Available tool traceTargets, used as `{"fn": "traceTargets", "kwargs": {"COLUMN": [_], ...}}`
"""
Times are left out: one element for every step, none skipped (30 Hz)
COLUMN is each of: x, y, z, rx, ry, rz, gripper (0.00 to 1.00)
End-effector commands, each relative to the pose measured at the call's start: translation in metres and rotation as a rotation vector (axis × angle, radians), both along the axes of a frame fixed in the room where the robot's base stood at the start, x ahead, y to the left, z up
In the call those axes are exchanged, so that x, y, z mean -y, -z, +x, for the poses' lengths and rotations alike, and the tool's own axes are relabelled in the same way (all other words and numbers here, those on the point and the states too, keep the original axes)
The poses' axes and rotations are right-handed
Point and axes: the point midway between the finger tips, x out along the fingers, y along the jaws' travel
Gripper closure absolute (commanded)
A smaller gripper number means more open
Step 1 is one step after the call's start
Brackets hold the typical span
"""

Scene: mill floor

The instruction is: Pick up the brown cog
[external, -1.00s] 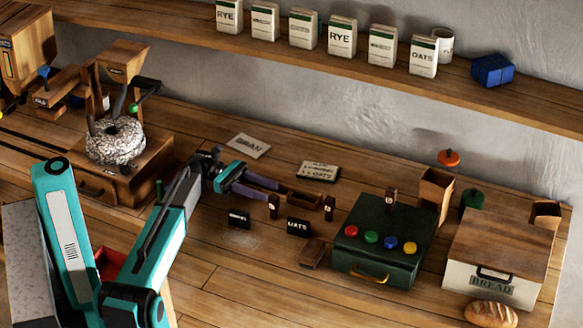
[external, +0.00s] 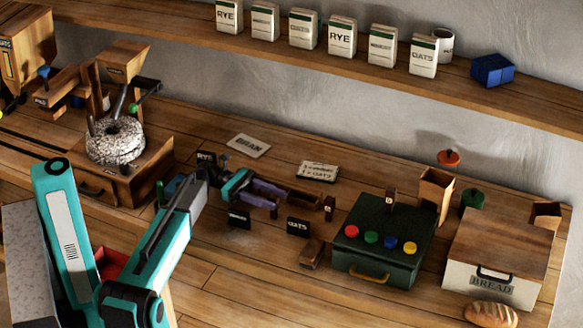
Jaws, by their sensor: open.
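I cannot make out a clearly toothed brown cog. A small brown piece (external: 312,254) lies on the bench left of the green box, its shape too small to tell. Another low brown wooden thing (external: 306,198), like a small tray, lies just beyond my fingertips and is partly hidden by them. My gripper (external: 281,198) is open, its purple fingers pointing right, low over the bench. I see nothing held between the fingers. A small dark marked block (external: 330,208) stands at the wooden thing's right end.
A green box (external: 372,262) with coloured knobs stands right of my gripper, with a bread box (external: 495,275) beyond it. A dark OATS sign (external: 298,227) and another dark sign (external: 239,220) stand in front of my gripper. A millstone (external: 115,142) stands left.

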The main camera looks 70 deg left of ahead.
Motion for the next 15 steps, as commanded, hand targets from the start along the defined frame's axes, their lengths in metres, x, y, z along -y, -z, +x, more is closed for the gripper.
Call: {"fn": "traceTargets", "kwargs": {"x": [0.0044, 0.006, 0.0079, 0.009, 0.0099, 0.0106, 0.0109, 0.0111, 0.0111, 0.011, 0.0109, 0.0109, 0.0108, 0.0108, 0.0107], "y": [-0.0006, -0.0006, -0.0004, -0.0003, -0.0003, -0.0001, -0.0001, 0.0, 0.0001, 0.0001, 0.0001, 0.0001, 0.0002, 0.0002, 0.0001], "z": [0.0025, 0.0039, 0.0054, 0.0064, 0.0072, 0.008, 0.0084, 0.0087, 0.0088, 0.0089, 0.0088, 0.0088, 0.0087, 0.0087, 0.0087], "rx": [0.0, 0.0, 0.0, 0.0, 0.0, 0.0, 0.0, 0.0, 0.0, 0.0, 0.0, 0.0, 0.0, 0.0, 0.0], "ry": [0.001, 0.001, 0.001, 0.001, 0.001, 0.001, 0.001, 0.001, 0.0, 0.0, 0.0, 0.0, 0.0, 0.0, 0.0], "rz": [0.0, 0.0, 0.0, 0.0, 0.0, 0.0, 0.0, 0.0, 0.0, 0.0, 0.0, 0.0, 0.0, 0.0, 0.0], "gripper": [0.59, 0.59, 0.59, 0.59, 0.59, 0.59, 0.59, 0.59, 0.59, 0.59, 0.59, 0.59, 0.59, 0.59, 0.59]}}
